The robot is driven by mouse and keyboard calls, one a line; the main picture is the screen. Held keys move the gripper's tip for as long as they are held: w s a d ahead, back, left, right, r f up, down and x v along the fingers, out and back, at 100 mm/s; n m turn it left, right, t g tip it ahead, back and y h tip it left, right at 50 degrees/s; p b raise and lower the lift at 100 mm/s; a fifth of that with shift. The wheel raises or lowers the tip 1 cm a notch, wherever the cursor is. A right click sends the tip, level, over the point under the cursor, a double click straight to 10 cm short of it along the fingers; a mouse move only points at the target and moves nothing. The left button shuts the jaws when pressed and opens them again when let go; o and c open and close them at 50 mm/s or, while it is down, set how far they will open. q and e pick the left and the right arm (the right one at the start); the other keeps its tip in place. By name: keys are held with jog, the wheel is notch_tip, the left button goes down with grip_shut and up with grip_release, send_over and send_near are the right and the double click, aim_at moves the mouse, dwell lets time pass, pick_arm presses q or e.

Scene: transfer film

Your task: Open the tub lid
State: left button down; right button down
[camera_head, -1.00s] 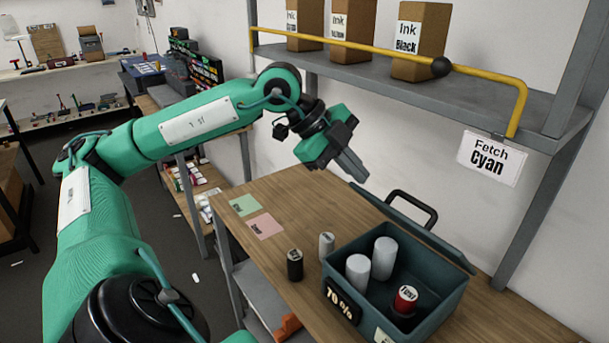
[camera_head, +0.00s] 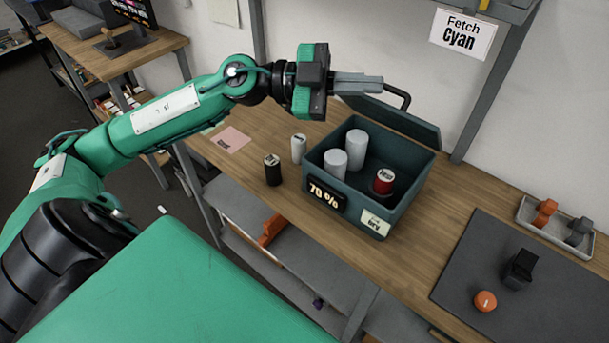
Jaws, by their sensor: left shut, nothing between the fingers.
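The tub (camera_head: 330,204) is a dark teal box on the wooden table, labelled "70 %". Its lid (camera_head: 395,120) stands swung back at the rear edge, with a black handle (camera_head: 404,98) on it. Inside the tub are two white canisters (camera_head: 335,164) and one red canister (camera_head: 384,181). My left gripper (camera_head: 378,84) is shut and empty. In the picture its fingertips are just above the lid's upper left edge, near the handle; I cannot tell whether they touch. My right gripper is not in view.
A black canister (camera_head: 272,170) and a white one (camera_head: 298,149) stand left of the tub. A pink card (camera_head: 234,140) lies behind them. To the right are a dark mat (camera_head: 470,263) with an orange item (camera_head: 485,301), and a tray (camera_head: 570,240). A "Fetch Cyan" sign (camera_head: 463,34) hangs above.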

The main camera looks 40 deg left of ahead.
pick_arm(q)
jog(key=w+a+f+n+t+y, duration=0.3)
jog(key=a+f+n+t+y, duration=0.3)
jog(key=f+n+t+y, duration=0.85)
jog(key=s+a+f+n+g+y, duration=0.1)
jog(key=s+f+n+g+y, duration=0.1)
jog(key=f+g, duration=0.2)
jog(key=s+a+f+n+g+y, duration=0.1)
jog(key=s+f+n+g+y, duration=0.1)
jog(key=f, duration=0.5)
jog(key=shift+s+a+f+n+g, duration=0.25)
jog(key=shift+s+a+n+g, duration=0.2)
jog(key=shift+n+g, duration=0.5)
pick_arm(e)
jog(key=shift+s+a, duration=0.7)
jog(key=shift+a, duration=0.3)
